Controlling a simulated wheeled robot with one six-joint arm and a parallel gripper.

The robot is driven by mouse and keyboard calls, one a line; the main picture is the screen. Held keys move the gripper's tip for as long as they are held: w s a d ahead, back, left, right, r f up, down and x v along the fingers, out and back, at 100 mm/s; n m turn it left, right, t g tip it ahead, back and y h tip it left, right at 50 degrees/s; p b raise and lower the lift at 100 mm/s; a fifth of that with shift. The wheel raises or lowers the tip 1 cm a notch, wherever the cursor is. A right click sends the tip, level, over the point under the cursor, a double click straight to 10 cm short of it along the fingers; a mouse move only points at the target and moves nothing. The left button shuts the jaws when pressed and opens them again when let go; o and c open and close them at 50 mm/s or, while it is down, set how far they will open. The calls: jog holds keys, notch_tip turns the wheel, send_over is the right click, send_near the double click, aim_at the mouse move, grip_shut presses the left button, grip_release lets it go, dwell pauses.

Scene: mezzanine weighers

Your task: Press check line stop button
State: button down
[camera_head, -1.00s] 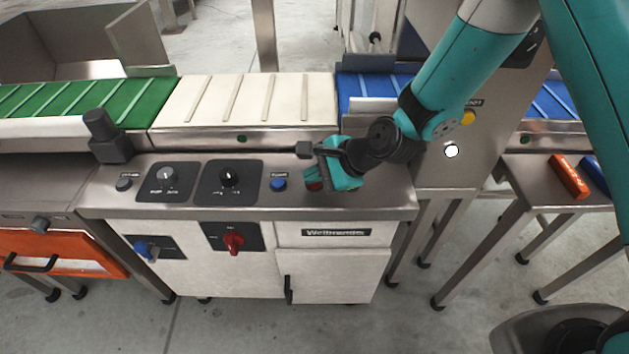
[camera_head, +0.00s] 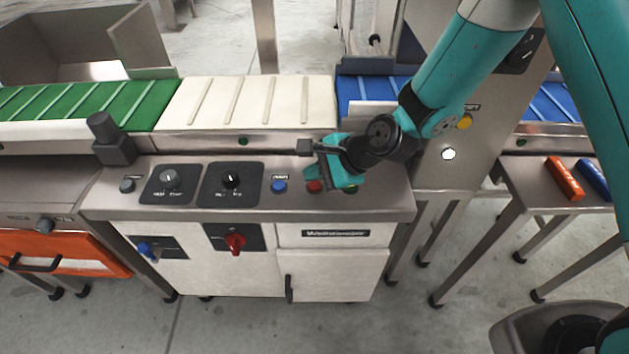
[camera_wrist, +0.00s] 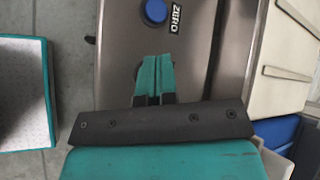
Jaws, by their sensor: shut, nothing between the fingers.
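A red button (camera_head: 315,187) sits on the sloped top of the steel control console (camera_head: 255,208), right of a blue button (camera_head: 278,187). Any label by the red button is hidden. A green button (camera_head: 351,189) shows partly under my gripper. My gripper (camera_head: 317,174) is shut and empty, just above and behind the red button in the head view; I cannot tell if it touches. In the wrist view the closed teal fingers (camera_wrist: 155,66) point toward the blue button (camera_wrist: 156,11) labelled ZERO, and the red button is hidden, with only a dark rim beside the fingers.
Two black dial panels (camera_head: 231,184) and a grey button (camera_head: 127,186) lie left on the console. A red rotary switch (camera_head: 235,243) is on its front. Conveyor belts (camera_head: 245,103) run behind. A yellow button (camera_head: 464,121) is on the right-hand cabinet. Orange (camera_head: 565,178) and blue blocks lie far right.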

aim_at(315, 187)
jog(key=shift+r, duration=0.1)
notch_tip(315, 187, up, 5)
jog(key=p, duration=0.4)
jog(key=shift+p, duration=0.35)
dwell(0.4)
jog(key=shift+r, duration=0.1)
jog(key=s+d+r+n+g+h+p, duration=0.1)
jog(key=s+d+r+n+p, duration=0.15)
jog(key=s+r+n, duration=0.4)
jog(key=s+d+r+n+g+h+p, duration=0.1)
jog(key=s+d+r+n+p, duration=0.15)
jog(key=r, duration=0.75)
jog(key=s+d+r+n+g+h+p, duration=0.1)
jog(key=s+d+r+n, duration=0.4)
jog(key=r, duration=0.3)
jog(key=s+d+r+n+h+p, duration=0.1)
jog(key=s+d+r+n+p, duration=0.1)
jog(key=s+n, duration=0.4)
notch_tip(315, 187, up, 2)
jog(key=shift+s+d+r, duration=0.25)
jog(key=shift+s+d, duration=0.4)
jog(key=shift+s, duration=0.2)
